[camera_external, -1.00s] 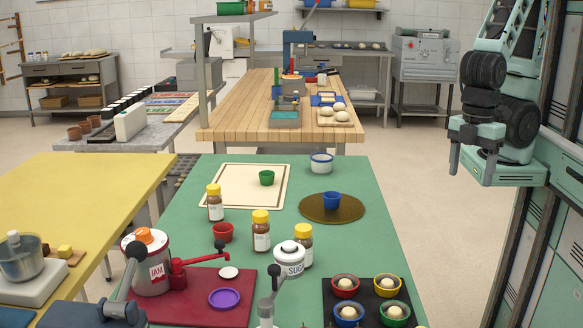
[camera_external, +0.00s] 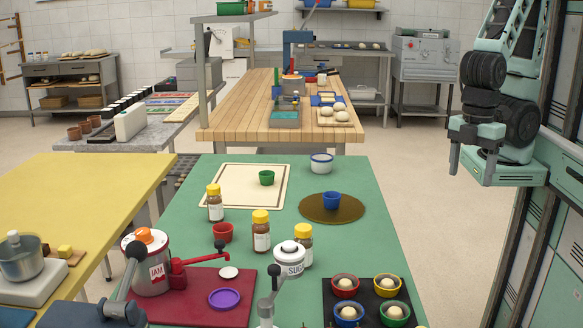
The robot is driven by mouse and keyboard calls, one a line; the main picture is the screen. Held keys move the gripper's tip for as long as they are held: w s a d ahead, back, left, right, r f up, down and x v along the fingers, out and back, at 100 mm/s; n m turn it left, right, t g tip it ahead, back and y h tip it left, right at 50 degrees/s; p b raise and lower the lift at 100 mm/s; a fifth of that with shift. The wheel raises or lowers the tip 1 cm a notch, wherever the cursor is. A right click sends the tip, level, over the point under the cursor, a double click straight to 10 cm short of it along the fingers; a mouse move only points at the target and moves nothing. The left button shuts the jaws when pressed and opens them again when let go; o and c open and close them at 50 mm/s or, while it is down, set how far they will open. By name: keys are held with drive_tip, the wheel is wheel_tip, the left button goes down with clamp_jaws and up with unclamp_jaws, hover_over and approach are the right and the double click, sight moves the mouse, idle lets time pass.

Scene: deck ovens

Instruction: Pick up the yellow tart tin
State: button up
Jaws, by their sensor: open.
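The yellow tart tin (camera_external: 387,293) sits on a dark tray (camera_external: 330,290) at the lower right of the green table. It is in the back right place of a group of tins and holds a pale ball of dough. A red tin (camera_external: 345,293) is to its left, a green tin (camera_external: 395,322) in front of it, and a blue tin (camera_external: 349,322) diagonally in front. My gripper (camera_external: 472,166) hangs at the upper right, fingers down, open and empty. It is well above and to the right of the tin, apart from everything on the table.
On the green table (camera_external: 362,240) stand several yellow-lidded jars (camera_external: 261,236), a white sugar pot (camera_external: 289,262), a blue cup (camera_external: 332,199) on a brown round mat (camera_external: 312,212), and a jam dispenser (camera_external: 150,270) on a red mat (camera_external: 240,312). The table's right part behind the tray is clear.

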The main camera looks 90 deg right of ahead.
drive_tip(key=shift+o, duration=0.7)
